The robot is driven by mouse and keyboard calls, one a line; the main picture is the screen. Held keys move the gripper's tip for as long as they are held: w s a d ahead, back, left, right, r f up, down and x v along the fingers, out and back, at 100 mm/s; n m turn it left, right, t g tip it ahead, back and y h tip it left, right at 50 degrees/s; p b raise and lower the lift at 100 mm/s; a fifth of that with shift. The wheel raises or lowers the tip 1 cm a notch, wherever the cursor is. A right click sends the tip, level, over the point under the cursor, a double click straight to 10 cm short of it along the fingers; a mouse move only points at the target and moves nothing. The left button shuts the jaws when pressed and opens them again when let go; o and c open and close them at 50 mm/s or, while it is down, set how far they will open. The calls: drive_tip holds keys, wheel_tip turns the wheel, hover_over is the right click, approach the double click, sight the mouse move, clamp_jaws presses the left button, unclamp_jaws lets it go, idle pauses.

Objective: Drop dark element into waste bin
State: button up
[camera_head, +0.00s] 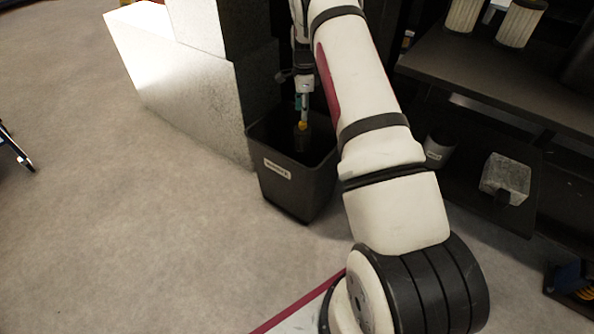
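The waste bin (287,185) is a dark grey open-topped bin with a small white label on its front, standing on the floor near the middle of the view. My gripper (303,120) points down at the bin's mouth from above. It looks small and dim here, and my arm partly covers the bin's right side. A dark brownish shape with a yellowish top (301,137) shows just below the fingertips, inside the bin's opening. It may be the dark element, but I cannot tell whether the fingers hold it or are apart from it.
A white and grey stepped block (190,90) stands behind and left of the bin. At right, a dark bench (510,85) carries pale cylindrical elements (520,22). Below are a grey cup (439,150) and a grey speckled block (506,178). The floor at left is mostly clear.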

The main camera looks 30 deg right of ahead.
idle(0.3)
wheel_tip(320, 180, up, 8)
drive_tip(key=shift+f, duration=0.25)
drive_tip(key=shift+s, duration=0.1)
idle(0.5)
